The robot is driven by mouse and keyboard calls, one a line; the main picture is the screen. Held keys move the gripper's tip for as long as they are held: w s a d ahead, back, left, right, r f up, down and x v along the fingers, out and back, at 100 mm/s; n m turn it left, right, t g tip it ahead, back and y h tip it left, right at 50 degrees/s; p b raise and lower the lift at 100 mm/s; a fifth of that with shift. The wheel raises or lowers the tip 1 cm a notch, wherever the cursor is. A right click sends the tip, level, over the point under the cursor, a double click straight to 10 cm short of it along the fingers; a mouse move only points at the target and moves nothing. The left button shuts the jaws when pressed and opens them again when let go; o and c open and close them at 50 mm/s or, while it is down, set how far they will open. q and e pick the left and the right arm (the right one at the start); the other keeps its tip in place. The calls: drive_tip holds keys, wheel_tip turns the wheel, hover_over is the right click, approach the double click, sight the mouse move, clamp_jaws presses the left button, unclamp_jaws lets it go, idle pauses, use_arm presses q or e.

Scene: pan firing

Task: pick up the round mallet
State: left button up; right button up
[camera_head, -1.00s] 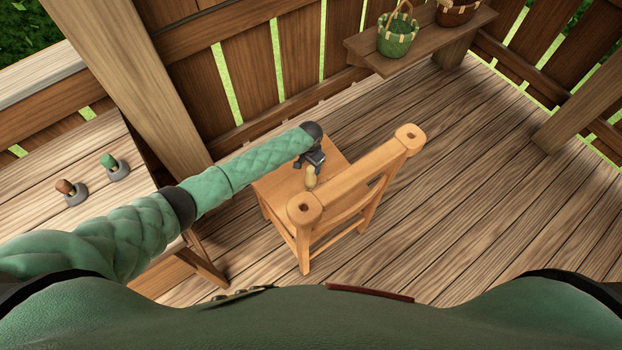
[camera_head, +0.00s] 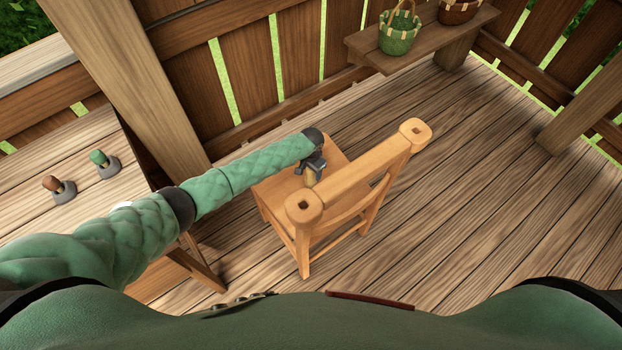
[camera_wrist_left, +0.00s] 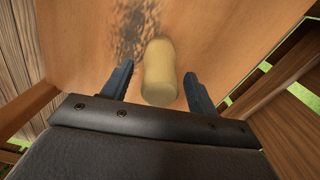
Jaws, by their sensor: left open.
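The round mallet shows as a pale yellow rounded piece (camera_head: 310,179) over the seat of the wooden chair (camera_head: 283,192). In the left wrist view the pale piece (camera_wrist_left: 159,80) lies between my two blue-grey fingers, with a gap on each side. My left gripper (camera_head: 312,163) is open over the seat and partly covers the piece in the head view. No grip on it is visible. The rest of the mallet's shape is hard to make out. My right gripper is not in view.
A side table (camera_head: 60,150) at left holds a brown-topped and a green-topped tool (camera_head: 99,157) in grey stands. A bench (camera_head: 400,58) holds baskets. The floor at right is clear.

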use_arm(q)
drive_tip(key=c, duration=1.2)
clamp_jaws()
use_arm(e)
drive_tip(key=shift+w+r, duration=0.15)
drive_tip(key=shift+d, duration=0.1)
